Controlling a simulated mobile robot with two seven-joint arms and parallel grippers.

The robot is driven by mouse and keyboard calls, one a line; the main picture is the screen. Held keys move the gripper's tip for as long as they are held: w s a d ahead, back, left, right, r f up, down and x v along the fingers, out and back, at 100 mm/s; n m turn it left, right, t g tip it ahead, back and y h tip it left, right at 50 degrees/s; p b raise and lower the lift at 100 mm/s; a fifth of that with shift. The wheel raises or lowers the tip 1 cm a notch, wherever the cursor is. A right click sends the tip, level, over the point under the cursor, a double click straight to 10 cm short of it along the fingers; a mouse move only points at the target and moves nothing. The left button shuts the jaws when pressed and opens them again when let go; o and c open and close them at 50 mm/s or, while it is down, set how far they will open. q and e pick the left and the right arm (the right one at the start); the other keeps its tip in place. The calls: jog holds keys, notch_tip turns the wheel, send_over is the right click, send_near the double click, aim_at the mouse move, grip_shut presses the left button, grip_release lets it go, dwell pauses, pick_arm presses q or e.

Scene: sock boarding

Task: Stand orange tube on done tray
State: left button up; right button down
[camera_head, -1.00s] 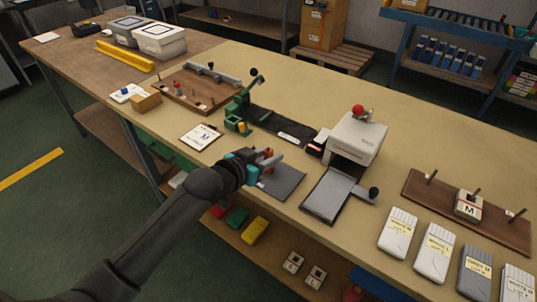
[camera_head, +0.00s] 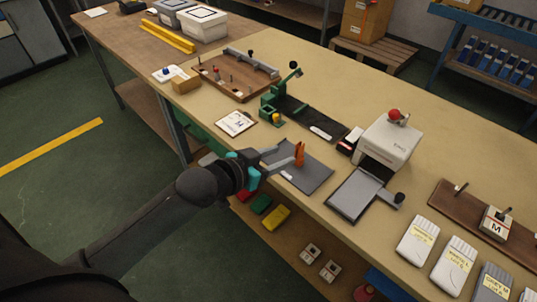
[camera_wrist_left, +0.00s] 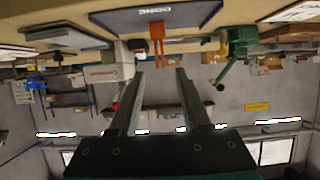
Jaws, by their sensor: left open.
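The orange tube (camera_head: 299,154) stands upright on the dark grey done tray (camera_head: 316,178). In the left wrist view, which is upside down, the tube (camera_wrist_left: 157,40) rises from the tray (camera_wrist_left: 190,17), whose lettering reads DONE. My left gripper (camera_head: 283,158) is just left of the tube in the head view. Its jaws are open and empty, and in the wrist view the tube shows beyond the gap between the fingertips (camera_wrist_left: 160,73), apart from them. My right gripper is not in view.
A white press with a red knob (camera_head: 390,140) and its grey plate (camera_head: 356,194) stand right of the tray. A green hand press (camera_head: 270,105) is behind it, and a clipboard (camera_head: 236,123) lies to the left. Labelled sock packs (camera_head: 418,240) lie at the right.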

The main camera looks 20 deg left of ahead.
pick_arm(q)
jog(key=shift+v, duration=1.6)
jog(key=shift+f, duration=0.1)
jog(key=s+a+f+n+g+y, duration=0.1)
jog(key=s+a+f+g, duration=0.15)
jog(key=f, duration=0.65)
jog(key=s+a+f+n+g+y, duration=0.15)
jog(key=s+f, duration=0.25)
jog(key=f, duration=0.6)
jog(key=s+a+f+g+y, duration=0.1)
jog(key=s+a+f+y, duration=0.15)
jog(key=f, duration=0.65)
jog(key=s+d+f+g, duration=0.2)
jog(key=s+f, duration=0.3)
jog(key=s, duration=0.4)
jog(key=s+d+f+g, duration=0.2)
jog(key=s+f, duration=0.4)
jog(key=s, duration=0.3)
jog(key=s+d+f+m+g, duration=0.1)
jog(key=s+f+g, duration=0.1)
jog(key=s+f, duration=0.3)
jog(key=s, duration=0.4)
jog(key=shift+s+d+g, duration=0.3)
jog(key=shift+d+g, duration=0.1)
jog(key=shift+f, duration=0.15)
